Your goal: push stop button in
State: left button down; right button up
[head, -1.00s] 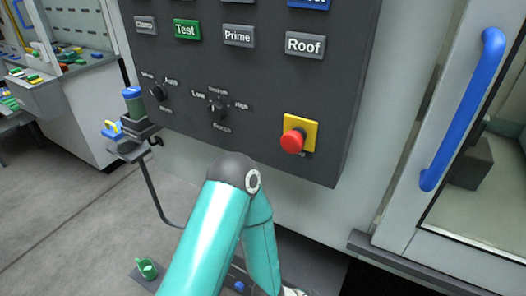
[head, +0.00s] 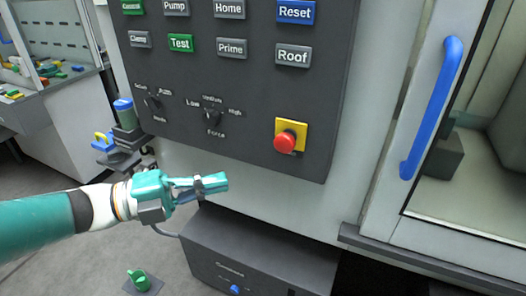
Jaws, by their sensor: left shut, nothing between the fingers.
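The stop button (head: 286,142) is a red round knob on a yellow square plate (head: 301,128), low on the right of the dark control panel (head: 255,110). It stands out from its plate. My left gripper (head: 222,182) comes in from the left, below the panel's lower edge. It is shut and empty, its fingers pointing right. It is to the left of and lower than the stop button, apart from it. My right gripper is not in view.
A blue door handle (head: 432,108) stands at right. A dark box (head: 255,255) lies below my gripper.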

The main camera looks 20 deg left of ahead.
pick_arm(q)
jog(key=shift+s+a+r+t+y, duration=0.25)
jog(key=shift+a+r+t+y, duration=0.2)
jog(key=shift+a+r, duration=0.25)
jog(key=shift+d, duration=0.15)
jog(key=p, duration=0.3)
send_near(289, 147)
jog(key=x, duration=0.5)
jog(key=shift+w+d, duration=0.1)
jog(key=shift+d, duration=0.3)
jog(key=shift+w, duration=0.35)
